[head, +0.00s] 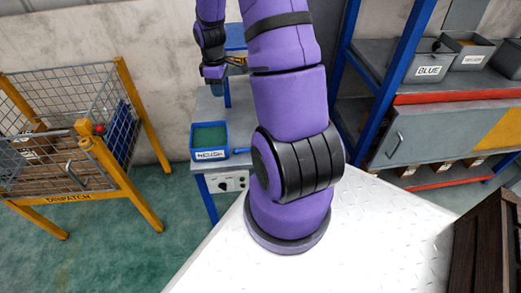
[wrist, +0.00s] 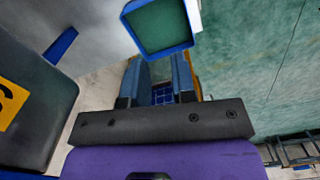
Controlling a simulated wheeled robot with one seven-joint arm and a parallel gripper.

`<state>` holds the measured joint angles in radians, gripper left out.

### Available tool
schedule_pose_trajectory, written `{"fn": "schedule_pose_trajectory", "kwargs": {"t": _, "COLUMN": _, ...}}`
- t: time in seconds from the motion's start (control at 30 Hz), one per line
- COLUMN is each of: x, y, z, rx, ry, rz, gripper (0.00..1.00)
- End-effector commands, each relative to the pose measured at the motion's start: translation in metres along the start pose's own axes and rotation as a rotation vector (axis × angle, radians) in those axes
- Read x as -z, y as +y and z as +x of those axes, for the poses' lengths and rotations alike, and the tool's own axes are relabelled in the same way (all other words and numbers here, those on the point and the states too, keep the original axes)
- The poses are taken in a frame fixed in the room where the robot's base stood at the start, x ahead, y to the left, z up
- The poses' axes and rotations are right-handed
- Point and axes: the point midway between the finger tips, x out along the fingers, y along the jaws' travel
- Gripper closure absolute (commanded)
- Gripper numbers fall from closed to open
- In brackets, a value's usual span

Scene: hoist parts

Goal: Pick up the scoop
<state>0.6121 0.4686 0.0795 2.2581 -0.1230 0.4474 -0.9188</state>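A slim blue piece (head: 239,150), which looks like the scoop's handle, lies on the grey bench just right of a blue tray; my arm hides what may continue to its right. A blue strip (wrist: 61,46) on the grey surface in the wrist view looks like the same piece, partly covered by a dark shape. My gripper (head: 217,89) is above the back of the bench, beyond the tray, and apart from the blue piece. In the wrist view its two fingers (wrist: 157,80) stand apart with nothing held between them.
The blue tray (head: 226,138) with a green inside stands on the bench (head: 208,108); it also shows in the wrist view (wrist: 168,51). A yellow-framed mesh cage (head: 128,175) stands left. A blue-post shelf with grey bins (head: 428,71) stands right. Green floor lies open between cage and bench.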

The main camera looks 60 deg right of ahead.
Motion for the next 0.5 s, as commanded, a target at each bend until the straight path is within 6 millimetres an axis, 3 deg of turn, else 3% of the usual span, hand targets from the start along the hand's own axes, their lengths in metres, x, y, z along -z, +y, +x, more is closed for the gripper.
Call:
{"fn": "schedule_pose_trajectory", "kwargs": {"t": 0.03, "x": -0.008, "y": 0.006, "z": 0.024, "rx": 0.027, "ry": -0.008, "rz": -0.012, "gripper": 0.75}}
{"fn": "schedule_pose_trajectory", "kwargs": {"t": 0.1, "x": -0.017, "y": 0.013, "z": 0.051, "rx": 0.055, "ry": -0.011, "rz": -0.039, "gripper": 0.75}}
{"fn": "schedule_pose_trajectory", "kwargs": {"t": 0.3, "x": -0.044, "y": 0.022, "z": 0.123, "rx": 0.127, "ry": -0.006, "rz": -0.107, "gripper": 0.75}}
{"fn": "schedule_pose_trajectory", "kwargs": {"t": 0.5, "x": -0.06, "y": 0.021, "z": 0.167, "rx": 0.168, "ry": 0.008, "rz": -0.149, "gripper": 0.75}}
